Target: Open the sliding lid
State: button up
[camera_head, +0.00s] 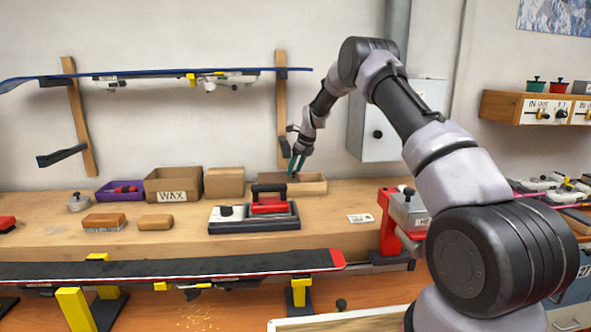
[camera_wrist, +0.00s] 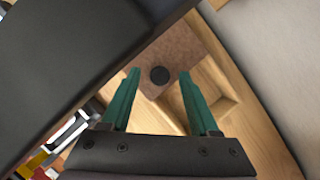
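The sliding lid (camera_wrist: 180,52) is a brown panel with a round black knob (camera_wrist: 160,75) in the wrist view. It lies on a light wooden box (camera_wrist: 247,117) on the bench, with an uncovered recess showing beside it. In the head view the box (camera_head: 312,187) stands at the back of the bench, its brown lid (camera_head: 268,175) at the left part. My gripper (camera_wrist: 157,78) is open, its two teal fingers apart with the knob seen between them. In the head view my gripper (camera_head: 296,168) is just above the box; whether the fingers touch the lid cannot be told.
A cardboard box (camera_head: 224,182) and a WAX box (camera_head: 172,186) stand left of the wooden box. A black and grey tool with a red block (camera_head: 269,206) sits in front. A ski (camera_head: 170,268) lies along the bench front. A grey wall cabinet (camera_head: 377,146) hangs behind my arm.

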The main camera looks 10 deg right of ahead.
jog(key=v, duration=1)
jog(key=shift+r, duration=0.35)
jog(key=shift+s+d, duration=0.1)
jog(key=shift+s, duration=0.05)
jog(key=s+d+r+n+t, duration=0.1)
jog(key=s+d+r+n, duration=0.1)
jog(key=s+r+n, duration=0.35)
jog(key=s+d+r+n, duration=0.2)
jog(key=s+r, duration=0.7)
jog(key=s+d+r+n+t, duration=0.1)
jog(key=s+d+r+n, duration=0.15)
jog(key=s+r, duration=0.5)
jog(key=s+d+f+n+t, duration=0.1)
jog(key=s+n, duration=0.5)
jog(key=s, duration=0.8)
jog(key=s+d+f+n+t+h, duration=0.1)
jog(key=s+d+n, duration=0.1)
jog(key=s+n, duration=0.5)
jog(key=s, duration=0.6)
jog(key=shift+s+f, duration=0.35)
jog(key=shift+s, duration=0.05)
